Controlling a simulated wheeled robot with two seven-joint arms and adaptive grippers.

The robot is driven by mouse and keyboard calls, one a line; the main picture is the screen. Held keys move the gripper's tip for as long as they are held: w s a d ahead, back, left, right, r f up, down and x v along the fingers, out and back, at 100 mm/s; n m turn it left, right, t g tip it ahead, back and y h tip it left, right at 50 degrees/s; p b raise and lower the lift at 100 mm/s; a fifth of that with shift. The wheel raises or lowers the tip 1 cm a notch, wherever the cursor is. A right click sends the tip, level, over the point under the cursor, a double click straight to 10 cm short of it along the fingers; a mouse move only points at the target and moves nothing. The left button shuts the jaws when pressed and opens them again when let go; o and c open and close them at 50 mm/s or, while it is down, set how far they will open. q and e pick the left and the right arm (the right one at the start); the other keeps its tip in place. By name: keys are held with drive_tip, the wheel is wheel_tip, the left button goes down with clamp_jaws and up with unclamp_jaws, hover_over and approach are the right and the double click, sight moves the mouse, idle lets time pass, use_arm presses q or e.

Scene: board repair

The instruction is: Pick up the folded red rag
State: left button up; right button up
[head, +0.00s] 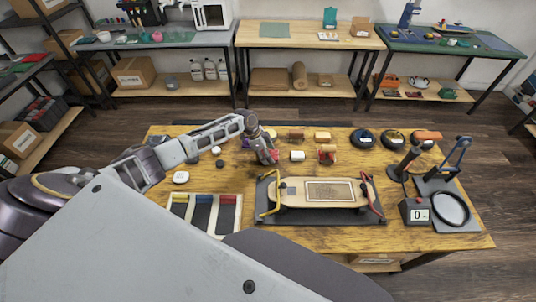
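My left arm reaches in from the left over the wooden workbench (170,150). Its gripper (268,157) points down at the back middle of the bench, behind the skateboard deck. A small patch of red shows right at the fingertips; it may be the folded red rag, mostly hidden by the gripper. I cannot tell whether the fingers are open or closed on it. Another red and tan item (327,153) stands to the right of the gripper; it is too small to identify. My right gripper is not in view.
A skateboard deck (298,193) lies on a dark mat, with a yellow and a red clamp-like piece at its ends. A divided tray (205,213) is front left.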

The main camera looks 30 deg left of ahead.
use_arm(q)
wheel_tip(320, 180, up, 10)
drive_tip(key=shift+r+b, duration=0.2)
drive_tip(key=shift+b, duration=0.15)
idle(0.5)
drive_tip(key=shift+o, duration=1.4)
drive_tip(key=c, duration=0.3)
drive_tip(key=shift+c, duration=0.2)
